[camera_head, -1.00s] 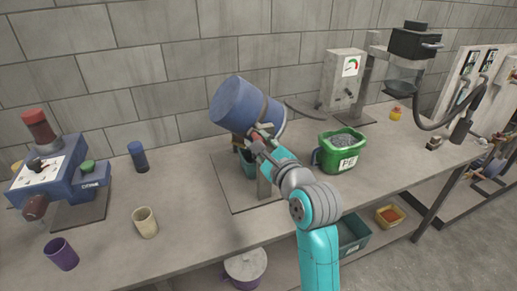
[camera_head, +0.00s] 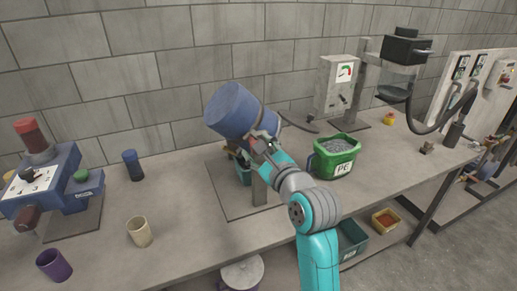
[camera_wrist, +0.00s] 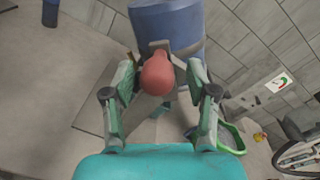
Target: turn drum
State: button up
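The blue drum (camera_head: 230,108) sits tilted on a stand in the middle of the bench, its closed end toward the upper left. In the wrist view the drum (camera_wrist: 166,22) is at the top, with a red knob (camera_wrist: 157,75) in front of it. My gripper (camera_wrist: 160,78) is open, with one finger on each side of the knob and gaps visible between. In the head view my gripper (camera_head: 262,143) is at the drum's lower right side and hides the knob and part of the stand.
A green bin (camera_head: 334,157) of grey granules, marked PE, stands right of my arm. A grey gauge box (camera_head: 338,88) is behind it. A blue machine (camera_head: 45,180) stands at the left, with a beige cup (camera_head: 140,231), a purple cup (camera_head: 54,265) and a blue cylinder (camera_head: 133,165) nearby.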

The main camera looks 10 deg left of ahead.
jog(key=shift+s, duration=0.1)
jog(key=v, duration=1.1)
jog(key=shift+s+d, duration=0.25)
jog(key=shift+s, duration=0.05)
jog(key=shift+f, duration=0.15)
jog(key=s+d+f+n+t+h, duration=0.1)
jog(key=s+d+f+n+h, duration=0.15)
jog(key=s+d+f, duration=0.4)
jog(key=s+d+f+n+h, duration=0.2)
jog(key=s+d+f+n, duration=0.1)
jog(key=f, duration=0.6)
jog(key=s+d+f+n+t+h, duration=0.1)
jog(key=s+d+f+n+h, duration=0.1)
jog(key=s+d+f, duration=0.45)
jog(key=s+d+f+n+h, duration=0.2)
jog(key=s+n, duration=0.5)
jog(key=s, duration=0.6)
jog(key=s+d+f+n+g+h, duration=0.1)
jog(key=s+d+f+n+h, duration=0.1)
jog(key=s+n, duration=0.5)
jog(key=s+d+f, duration=0.1)
jog(key=s+d, duration=0.1)
jog(key=s, duration=0.4)
jog(key=shift+s, duration=0.2)
